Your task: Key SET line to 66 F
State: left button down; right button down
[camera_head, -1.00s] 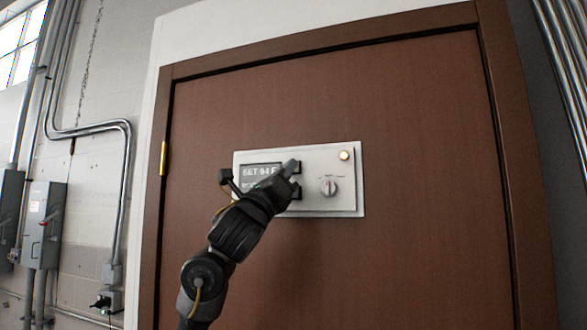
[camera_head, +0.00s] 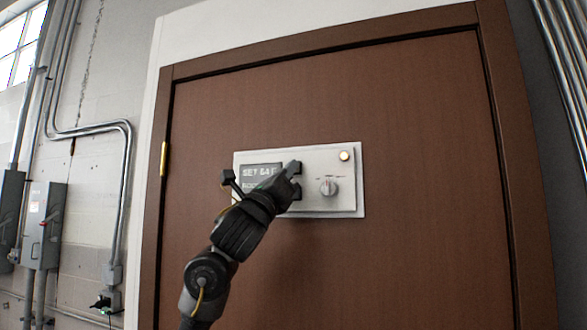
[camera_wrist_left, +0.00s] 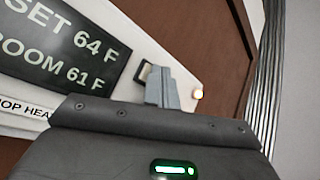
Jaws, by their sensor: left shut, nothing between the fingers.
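The white thermostat panel (camera_head: 315,205) is mounted on a brown door. Its dark display (camera_head: 262,170) is partly covered by my arm in the head view. In the left wrist view the display (camera_wrist_left: 62,52) reads SET 64 F and ROOM 61 F. My left gripper (camera_head: 292,169) is shut and empty, with its fingertips at the upper dark button (camera_head: 298,165). Whether they touch it I cannot tell. The lower dark button (camera_head: 297,191) is partly hidden by the gripper. The shut fingers also show in the left wrist view (camera_wrist_left: 161,90). My right gripper is not in view.
A dial (camera_head: 328,187) and a lit round lamp (camera_head: 344,156) are on the panel's right part. The brown door (camera_head: 420,150) around the panel is clear. Grey electrical boxes (camera_head: 45,225) and conduits are on the left wall.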

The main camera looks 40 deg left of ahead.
pick_arm(q)
jog(key=shift+w+a, duration=0.1)
jog(key=shift+w, duration=0.05)
jog(key=shift+s, duration=0.2)
dwell(0.3)
jog(key=shift+s+d, duration=0.3)
jog(key=shift+s, duration=0.3)
jog(key=s, duration=0.1)
jog(key=s+d, duration=0.1)
jog(key=s, duration=0.2)
jog(key=shift+s+d, duration=0.3)
jog(key=shift+s, duration=0.05)
jog(key=shift+f, duration=0.1)
dwell(2.3)
